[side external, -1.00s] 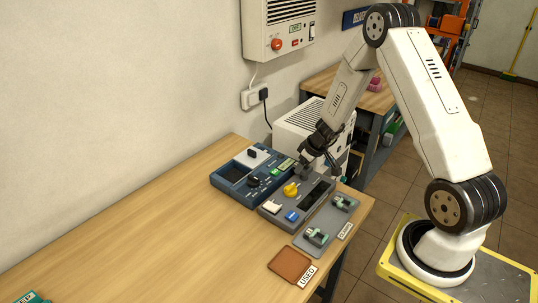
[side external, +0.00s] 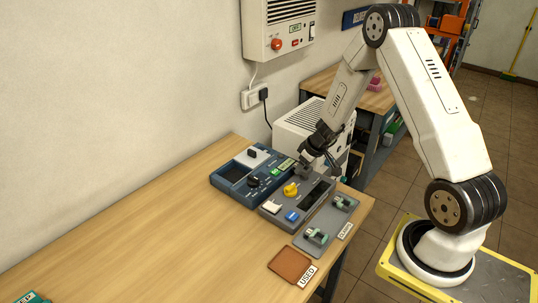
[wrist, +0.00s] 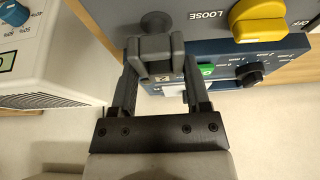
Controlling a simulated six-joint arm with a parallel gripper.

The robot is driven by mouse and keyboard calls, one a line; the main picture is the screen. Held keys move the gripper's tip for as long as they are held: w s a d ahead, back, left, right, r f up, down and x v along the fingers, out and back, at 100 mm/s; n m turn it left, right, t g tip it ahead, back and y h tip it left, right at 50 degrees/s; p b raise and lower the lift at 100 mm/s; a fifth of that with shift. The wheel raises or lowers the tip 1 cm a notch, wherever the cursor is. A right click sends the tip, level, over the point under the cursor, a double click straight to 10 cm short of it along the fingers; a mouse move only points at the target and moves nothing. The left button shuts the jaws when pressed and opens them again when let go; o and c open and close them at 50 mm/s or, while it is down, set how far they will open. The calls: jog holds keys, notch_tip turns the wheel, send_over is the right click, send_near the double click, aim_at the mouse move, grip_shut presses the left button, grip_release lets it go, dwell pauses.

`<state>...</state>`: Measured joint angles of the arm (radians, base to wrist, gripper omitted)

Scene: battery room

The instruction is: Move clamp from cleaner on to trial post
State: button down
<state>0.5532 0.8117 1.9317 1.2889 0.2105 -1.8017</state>
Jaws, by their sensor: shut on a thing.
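My gripper (wrist: 155,72) is shut on a grey clamp (wrist: 157,47) in the wrist view. A short round grey post (wrist: 157,22) stands on the grey unit just beyond the clamp. The clamp looks apart from it in the picture; the height between them is hard to judge. In the side view my gripper (side external: 318,162) hangs over the far end of the grey unit (side external: 270,212), and the held clamp is small and partly hidden there. I cannot tell which part is the cleaner.
The grey unit has a yellow knob (side external: 290,189) and a blue button (side external: 292,216). A blue unit (side external: 221,181) stands beside it. A grey tray (side external: 329,221) holds two greenish clamps. A brown mat (side external: 289,264) marked USED lies in front.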

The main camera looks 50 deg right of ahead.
jog(key=shift+f, duration=1.1)
dwell(3.1)
grip_release()
dwell(0.4)
jog(key=shift+v, duration=2.55)
dwell(0.4)
